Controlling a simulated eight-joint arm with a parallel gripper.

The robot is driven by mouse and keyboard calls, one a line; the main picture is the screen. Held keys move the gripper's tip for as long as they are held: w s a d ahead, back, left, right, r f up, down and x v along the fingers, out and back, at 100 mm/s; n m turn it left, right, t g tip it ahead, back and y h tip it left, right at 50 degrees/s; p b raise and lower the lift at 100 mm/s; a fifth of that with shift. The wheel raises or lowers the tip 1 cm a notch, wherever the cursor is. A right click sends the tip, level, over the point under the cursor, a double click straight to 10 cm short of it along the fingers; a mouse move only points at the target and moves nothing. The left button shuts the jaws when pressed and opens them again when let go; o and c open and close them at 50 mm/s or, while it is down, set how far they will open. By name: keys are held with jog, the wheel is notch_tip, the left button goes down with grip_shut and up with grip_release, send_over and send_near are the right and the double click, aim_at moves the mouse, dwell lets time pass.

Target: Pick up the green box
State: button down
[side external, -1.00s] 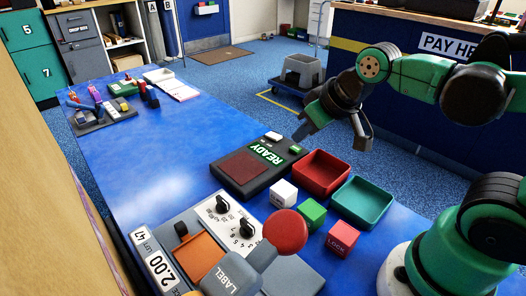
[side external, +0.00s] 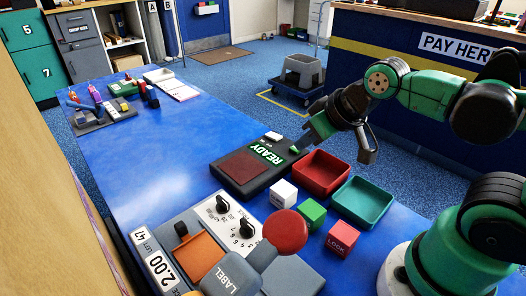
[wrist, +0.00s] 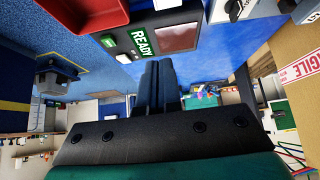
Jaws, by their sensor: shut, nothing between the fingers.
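The green box (side external: 312,213) sits on the blue table, between a white box (side external: 283,194) and a pinkish-red box marked LOCK (side external: 341,238). My gripper (side external: 304,146) is in the air near the READY device (side external: 246,168), beyond the red tray and away from the green box. Its fingers are shut and empty, side by side in the wrist view (wrist: 158,84). The green box does not show in the wrist view.
A red tray (side external: 346,178) and a teal tray (side external: 387,208) stand just behind the boxes. A grey label machine with a red knob (side external: 286,231) stands at the front left of the green box.

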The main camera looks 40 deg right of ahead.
jog(key=shift+c, duration=1)
grip_release()
jog(key=g, duration=0.6)
send_over(312, 209)
jog(key=shift+m, duration=0.3)
jog(key=f, duration=0.4)
jog(key=w+f, duration=0.1)
jog(key=f, duration=0.1)
jog(key=shift+d+f, duration=0.1)
jog(key=shift+s+f+g, duration=0.45)
jog(key=shift+g, duration=0.15)
jog(key=shift+f, duration=2.65)
